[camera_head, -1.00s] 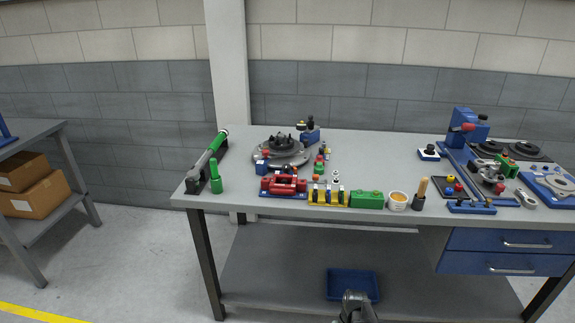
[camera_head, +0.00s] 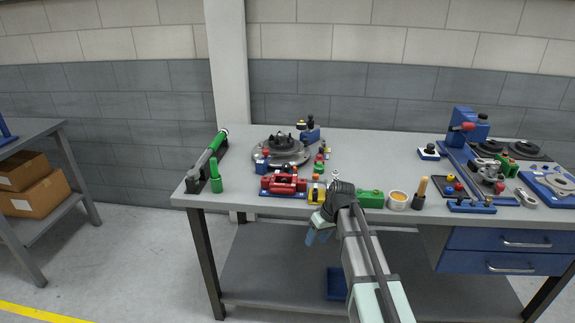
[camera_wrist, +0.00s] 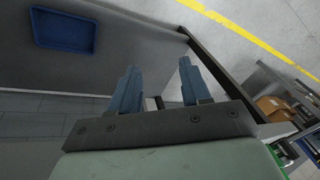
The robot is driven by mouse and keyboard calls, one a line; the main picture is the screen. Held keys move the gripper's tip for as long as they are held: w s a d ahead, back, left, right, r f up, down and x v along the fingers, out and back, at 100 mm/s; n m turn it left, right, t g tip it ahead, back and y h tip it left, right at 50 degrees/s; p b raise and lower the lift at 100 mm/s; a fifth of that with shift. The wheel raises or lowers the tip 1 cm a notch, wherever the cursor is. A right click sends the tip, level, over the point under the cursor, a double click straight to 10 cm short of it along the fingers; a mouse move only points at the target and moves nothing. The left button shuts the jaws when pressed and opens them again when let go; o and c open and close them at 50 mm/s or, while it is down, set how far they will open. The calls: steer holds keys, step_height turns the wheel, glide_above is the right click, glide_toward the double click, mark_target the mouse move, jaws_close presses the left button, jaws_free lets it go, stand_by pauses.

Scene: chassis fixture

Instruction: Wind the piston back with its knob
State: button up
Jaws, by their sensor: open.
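My gripper (camera_head: 319,236) is open and empty in front of the bench's front edge, its fingers pointing down. Its two blue-grey fingers also show spread apart in the wrist view (camera_wrist: 158,68). A red caliper-like part (camera_head: 284,184) sits on a blue base at the front of the bench, up and left of my gripper and apart from it. A blue fixture (camera_head: 468,128) with a red knob stands at the back right, joined to a blue frame. I cannot tell for certain which part is the piston.
My arm hides part of the yellow rack (camera_head: 316,194). A green block (camera_head: 370,198), white cup (camera_head: 397,200) and wooden-handled tool (camera_head: 421,190) stand along the front edge. A disc assembly (camera_head: 283,151) sits behind. A blue bin (camera_head: 337,283) is on the lower shelf.

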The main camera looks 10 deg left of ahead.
steer(key=w+a+r+n+t+y, duration=0.1)
steer(key=w+a+r, duration=0.2)
steer(key=r, duration=0.7)
steer(key=w+a+r+n+t, duration=0.1)
steer(key=w+a+r+n, duration=0.15)
steer(key=r, duration=0.85)
step_height(320, 180, up, 5)
steer(key=m+h, duration=0.1)
glide_above(287, 165)
steer(key=s+d, duration=0.4)
steer(key=shift+t, duration=0.4)
steer(key=x, duration=1.3)
steer(key=shift+f, duration=0.2)
steer(key=c, duration=0.7)
